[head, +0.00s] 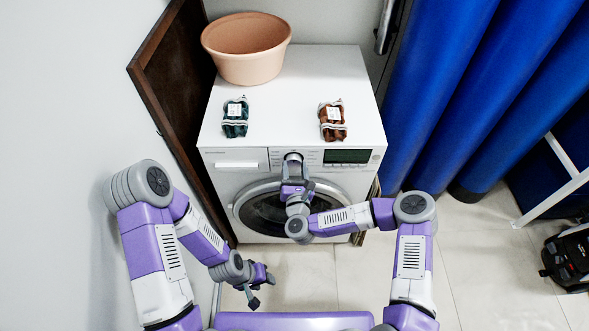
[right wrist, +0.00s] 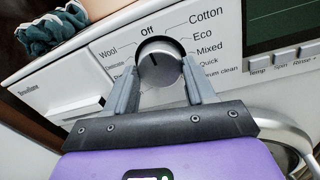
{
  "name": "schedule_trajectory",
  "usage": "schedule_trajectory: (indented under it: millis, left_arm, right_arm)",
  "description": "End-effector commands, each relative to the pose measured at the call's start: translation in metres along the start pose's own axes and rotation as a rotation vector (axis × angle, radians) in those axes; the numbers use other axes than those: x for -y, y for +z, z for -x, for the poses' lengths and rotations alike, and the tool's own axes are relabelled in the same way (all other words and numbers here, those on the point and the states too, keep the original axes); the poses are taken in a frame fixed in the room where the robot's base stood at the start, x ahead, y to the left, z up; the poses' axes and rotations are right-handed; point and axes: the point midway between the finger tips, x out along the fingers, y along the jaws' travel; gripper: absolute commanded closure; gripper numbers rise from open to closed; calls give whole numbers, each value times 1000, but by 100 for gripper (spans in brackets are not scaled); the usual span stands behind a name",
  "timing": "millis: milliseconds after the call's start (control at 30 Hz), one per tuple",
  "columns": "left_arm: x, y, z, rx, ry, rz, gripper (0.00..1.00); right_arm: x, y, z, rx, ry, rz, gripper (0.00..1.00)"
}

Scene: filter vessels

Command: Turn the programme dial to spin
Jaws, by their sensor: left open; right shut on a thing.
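The washing machine's programme dial (right wrist: 157,68) is a round silver knob in the right wrist view. Its dark mark points up, towards "Off". Wool, Delicate, Cotton, Eco, Mixed, Quick and drum clean are printed around it; labels lower down are hidden by my gripper, and I see no spin label on the dial ring. My right gripper (right wrist: 160,80) is shut on the dial, a finger on either side. In the head view my right gripper (head: 292,165) covers the dial on the washing machine (head: 300,68) front. My left gripper (head: 262,287) is open and empty, low above the floor.
A dark display (head: 347,156) with buttons, one marked "Spin", is right of the dial. A detergent drawer (head: 237,165) is to its left. A peach basin (head: 247,65), a green bundle (head: 235,130) and a brown bundle (head: 332,135) are on top. Blue curtains (head: 440,90) hang right.

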Motion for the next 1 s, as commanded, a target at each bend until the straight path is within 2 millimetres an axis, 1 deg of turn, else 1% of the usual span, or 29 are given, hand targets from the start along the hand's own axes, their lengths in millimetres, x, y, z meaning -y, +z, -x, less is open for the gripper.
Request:
schedule_trajectory:
  millis: [167,367,567,1000]
  left_arm:
    - [0,0,1,0,0,0,55]
    - [-1,0,3,0,0,0,55]
    - [-2,0,6,0,0,0,55]
    - [-6,1,16,0,0,0,55]
  right_arm:
    - [0,0,0,-2,0,27,76]
    - [0,1,0,-8,-1,119,76]
    - [0,2,0,-19,-4,280,76]
    - [-1,3,0,-49,-10,699,76]
